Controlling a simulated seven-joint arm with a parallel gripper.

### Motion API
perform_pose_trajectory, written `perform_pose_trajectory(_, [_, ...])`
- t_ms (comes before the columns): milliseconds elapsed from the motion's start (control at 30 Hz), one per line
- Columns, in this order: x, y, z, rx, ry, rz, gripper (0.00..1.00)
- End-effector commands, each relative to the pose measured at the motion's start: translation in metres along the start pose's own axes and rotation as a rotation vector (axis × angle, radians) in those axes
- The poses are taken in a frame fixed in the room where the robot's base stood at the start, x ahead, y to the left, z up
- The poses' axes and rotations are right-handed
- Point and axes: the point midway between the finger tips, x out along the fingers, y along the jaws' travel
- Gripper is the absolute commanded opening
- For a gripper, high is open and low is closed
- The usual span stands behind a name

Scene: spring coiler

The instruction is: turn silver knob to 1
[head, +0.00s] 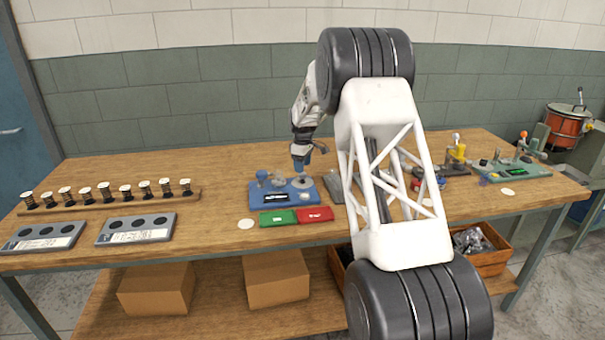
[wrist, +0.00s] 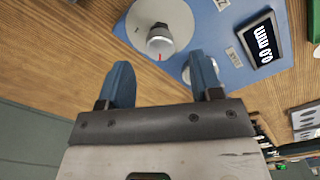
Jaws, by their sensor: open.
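The blue coiler panel (head: 262,203) stands mid-table in the head view. In the wrist view its silver knob (wrist: 160,40) sits on a round grey dial (wrist: 184,22) near the top. The knob's red mark points toward the bottom of the picture. A small dark character shows on the dial's left, too small to read surely. My gripper (wrist: 163,78) is open and empty. Its blue fingers straddle the space just below the knob in the picture, apart from it.
Another silver part shows partly behind the right finger. Green (head: 278,218) and red (head: 315,214) trays lie in front of the panel. A rack of spools (head: 110,200) stands left.

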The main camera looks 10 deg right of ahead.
Motion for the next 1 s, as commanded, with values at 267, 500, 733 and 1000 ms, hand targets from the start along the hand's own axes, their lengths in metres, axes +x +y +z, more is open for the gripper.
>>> perform_pose_trajectory(267, [0.030,0.000,0.000,-0.001,-0.001,-0.002,0.59])
perform_pose_trajectory(500, [0.038,0.000,0.000,-0.001,-0.001,-0.001,0.59])
perform_pose_trajectory(733, [0.038,0.000,0.000,-0.001,-0.001,-0.001,0.59])
perform_pose_trajectory(1000, [0.038,0.000,0.000,-0.001,-0.001,-0.001,0.18])
